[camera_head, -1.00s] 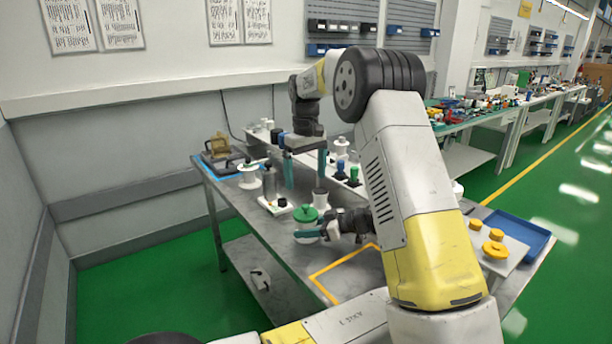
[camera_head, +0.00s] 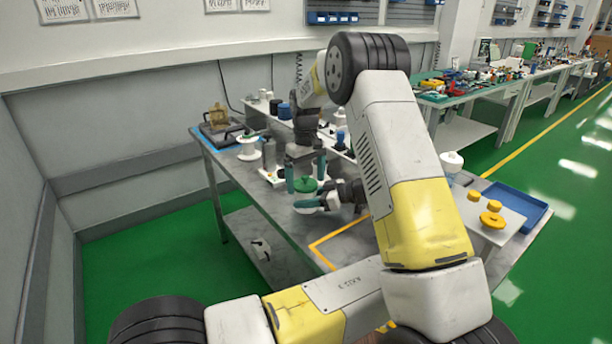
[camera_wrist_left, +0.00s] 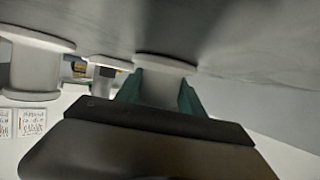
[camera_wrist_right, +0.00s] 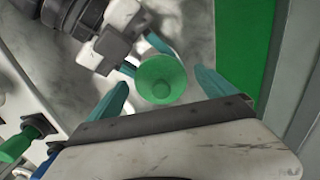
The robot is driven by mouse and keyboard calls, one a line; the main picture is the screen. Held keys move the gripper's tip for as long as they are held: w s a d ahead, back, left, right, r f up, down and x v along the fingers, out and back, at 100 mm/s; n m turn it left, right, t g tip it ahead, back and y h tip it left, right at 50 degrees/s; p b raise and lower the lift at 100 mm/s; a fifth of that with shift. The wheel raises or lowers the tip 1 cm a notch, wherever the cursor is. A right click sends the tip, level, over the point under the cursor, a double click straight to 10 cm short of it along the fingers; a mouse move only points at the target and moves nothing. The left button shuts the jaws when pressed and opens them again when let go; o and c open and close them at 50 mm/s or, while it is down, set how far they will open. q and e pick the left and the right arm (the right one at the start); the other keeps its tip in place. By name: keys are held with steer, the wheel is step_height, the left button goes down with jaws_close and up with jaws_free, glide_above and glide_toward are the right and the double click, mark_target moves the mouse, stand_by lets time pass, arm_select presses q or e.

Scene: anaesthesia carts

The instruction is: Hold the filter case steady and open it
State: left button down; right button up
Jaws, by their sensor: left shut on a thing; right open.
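The filter case (camera_head: 305,185) stands on the bench, with a round green lid and a pale body. In the left wrist view its white body (camera_wrist_left: 163,88) sits between the teal fingers. My left gripper (camera_head: 318,202) comes in from the side, low, and is shut on the body. My right gripper (camera_head: 305,174) points down over the case and is open, its fingers on either side of the lid. In the right wrist view the green lid (camera_wrist_right: 162,78) lies between the spread fingertips, with gaps visible. Whether the fingers are level with the lid is unclear.
A white spool (camera_head: 248,147) and a dark cylinder (camera_head: 270,155) stand left of the case. Behind is a pale rack with blue-topped and green items. A blue tray (camera_head: 520,208) and yellow round parts (camera_head: 492,218) lie at the right. Bench in front, marked by yellow tape, is clear.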

mark_target(306, 176)
steer(key=c, duration=1.6)
steer(key=shift+r, duration=0.25)
steer(key=shift+r, duration=0.9)
steer(key=shift+a+r, duration=0.1)
steer(key=shift+r, duration=1.9)
arm_select(q)
steer(key=c, duration=0.6)
jaws_free()
steer(key=shift+c, duration=0.2)
